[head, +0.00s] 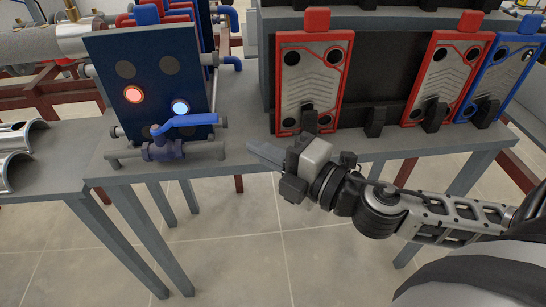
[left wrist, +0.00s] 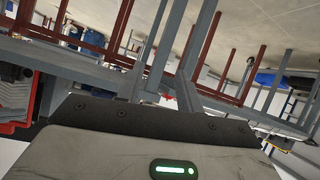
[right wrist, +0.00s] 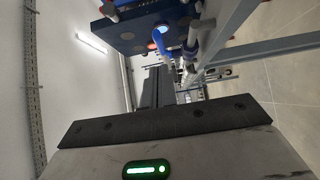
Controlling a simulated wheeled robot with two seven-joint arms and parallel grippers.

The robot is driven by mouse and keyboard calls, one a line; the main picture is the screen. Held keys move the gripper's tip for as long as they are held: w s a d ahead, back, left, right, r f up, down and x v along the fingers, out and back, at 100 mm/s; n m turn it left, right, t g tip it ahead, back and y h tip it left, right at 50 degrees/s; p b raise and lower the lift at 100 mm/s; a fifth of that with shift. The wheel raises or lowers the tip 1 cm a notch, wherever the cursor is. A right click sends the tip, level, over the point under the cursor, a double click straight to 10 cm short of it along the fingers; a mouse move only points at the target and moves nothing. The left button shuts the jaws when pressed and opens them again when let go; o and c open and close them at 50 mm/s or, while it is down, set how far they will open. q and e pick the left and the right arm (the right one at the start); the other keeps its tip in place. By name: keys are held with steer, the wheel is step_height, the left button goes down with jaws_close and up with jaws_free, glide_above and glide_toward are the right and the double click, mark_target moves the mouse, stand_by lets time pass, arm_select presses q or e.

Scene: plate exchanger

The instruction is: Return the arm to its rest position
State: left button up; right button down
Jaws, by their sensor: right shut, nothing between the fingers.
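My right gripper (head: 264,153) is shut and empty in the head view. It is in front of the bench, between the blue valve (head: 165,148) and the left red-framed plate (head: 314,80). It does not visibly hold the valve or the plate. My right arm (head: 440,215) reaches in from the right edge. My left arm does not show in the head view.
A dark blue panel (head: 130,82) with an orange and a light-blue lit port stands behind the valve. A second red-framed plate (head: 447,75) and a blue-framed plate (head: 500,78) stand at the right. The grey bench (head: 250,155) lies along the front; the tiled floor (head: 290,255) before it is clear.

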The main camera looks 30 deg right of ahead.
arm_select(q)
steer(key=shift+s+f, duration=0.15)
arm_select(e)
steer(key=shift+s+d, duration=0.5)
steer(key=shift+d, duration=0.1)
step_height(320, 180, down, 11)
steer(key=s+m+g+h+p, duration=0.25)
steer(key=m+h+p, duration=0.2)
steer(key=m, duration=0.85)
arm_select(q)
steer(key=shift+a+r+g+p, duration=0.15)
steer(key=shift+r+p, duration=0.2)
steer(key=shift+r, duration=0.2)
steer(key=shift+a+r+g+p, duration=0.1)
steer(key=shift+r+g+p, duration=0.05)
steer(key=shift+r+p, duration=0.3)
arm_select(e)
steer(key=s+a+f+m+g, duration=0.3)
steer(key=s+a+f+m, duration=0.1)
steer(key=a+f+m, duration=0.2)
steer(key=shift+m+y, duration=0.35)
steer(key=shift+m, duration=0.55)
arm_select(q)
steer(key=shift+s+y, duration=0.15)
steer(key=shift+y, duration=0.15)
arm_select(e)
steer(key=shift+f, duration=0.1)
